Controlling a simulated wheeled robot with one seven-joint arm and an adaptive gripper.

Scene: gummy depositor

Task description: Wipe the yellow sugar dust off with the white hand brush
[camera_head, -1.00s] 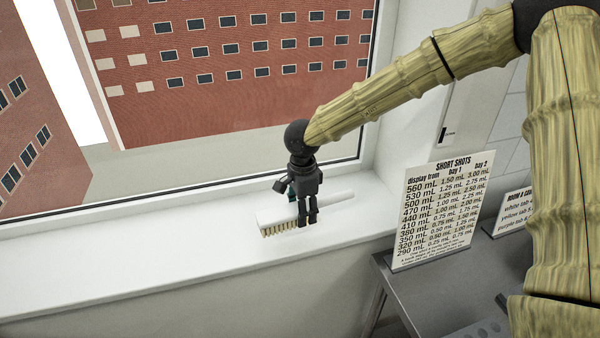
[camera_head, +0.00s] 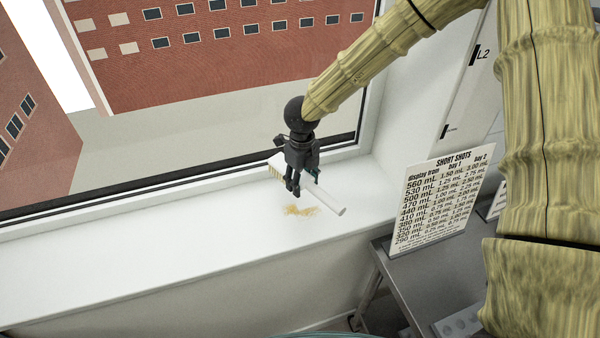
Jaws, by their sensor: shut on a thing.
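The white hand brush (camera_head: 328,199) is held in my gripper (camera_head: 293,188) over the white window sill (camera_head: 200,234). Its handle points toward the lower right and its pale bristles (camera_head: 275,173) are at the upper left, close to the window frame. My gripper is shut on the brush near its middle. The yellow sugar dust (camera_head: 300,210) lies as a small smeared patch on the sill, just below the gripper and left of the handle's end. The bristles are apart from the dust. I cannot tell whether the brush touches the sill.
The window frame (camera_head: 190,190) runs behind the sill. A printed "SHORT SHOTS" sign (camera_head: 440,203) stands on a grey metal table (camera_head: 410,285) to the right. The sill's left part is clear.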

